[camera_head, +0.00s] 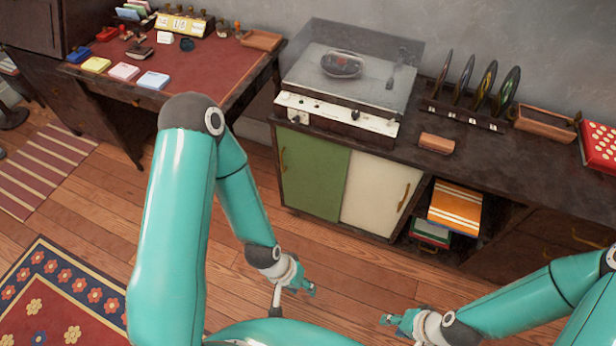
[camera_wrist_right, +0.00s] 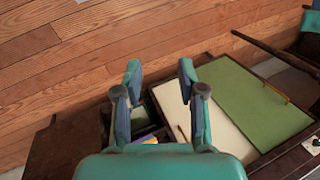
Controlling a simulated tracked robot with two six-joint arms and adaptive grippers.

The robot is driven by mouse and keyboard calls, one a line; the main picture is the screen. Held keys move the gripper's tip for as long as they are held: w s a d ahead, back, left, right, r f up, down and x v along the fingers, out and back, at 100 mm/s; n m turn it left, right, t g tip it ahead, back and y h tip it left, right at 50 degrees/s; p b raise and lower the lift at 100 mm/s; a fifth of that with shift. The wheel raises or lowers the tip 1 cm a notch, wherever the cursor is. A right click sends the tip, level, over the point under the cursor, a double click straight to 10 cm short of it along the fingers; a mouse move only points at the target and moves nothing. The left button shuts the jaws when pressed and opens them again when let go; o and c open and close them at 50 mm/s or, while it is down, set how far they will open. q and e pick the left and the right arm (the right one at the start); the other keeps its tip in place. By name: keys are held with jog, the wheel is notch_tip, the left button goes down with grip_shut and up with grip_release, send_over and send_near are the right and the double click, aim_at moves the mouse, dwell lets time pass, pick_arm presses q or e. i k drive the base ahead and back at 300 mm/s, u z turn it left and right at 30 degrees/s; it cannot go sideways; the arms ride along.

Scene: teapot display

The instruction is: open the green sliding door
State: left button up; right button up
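The green sliding door (camera_head: 313,175) is the left panel of the low cabinet under the record player. It has a brass handle (camera_head: 283,159) near its left edge. A cream door (camera_head: 372,194) stands to its right with its own handle. The wrist view shows the green door (camera_wrist_right: 255,105) and the cream door (camera_wrist_right: 190,108) from an odd angle. My left gripper (camera_head: 305,287) is in front of and below the doors, apart from them. My right gripper (camera_head: 386,320) is lower and further right, also apart. In the wrist view its fingers (camera_wrist_right: 160,75) are spread and empty.
The record player (camera_head: 345,85) sits on the cabinet top. An open compartment right of the doors holds an orange striped item (camera_head: 455,208). A desk (camera_head: 200,60) stands at the left, with a patterned rug (camera_head: 65,290) on the floor. Bare floor lies before the doors.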

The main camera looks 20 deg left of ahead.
aim_at(314, 171)
jog(key=u, duration=0.5)
jog(key=k, duration=1.3)
jog(key=u, duration=0.75)
jog(key=i, duration=1.45)
jog(key=z, duration=0.75)
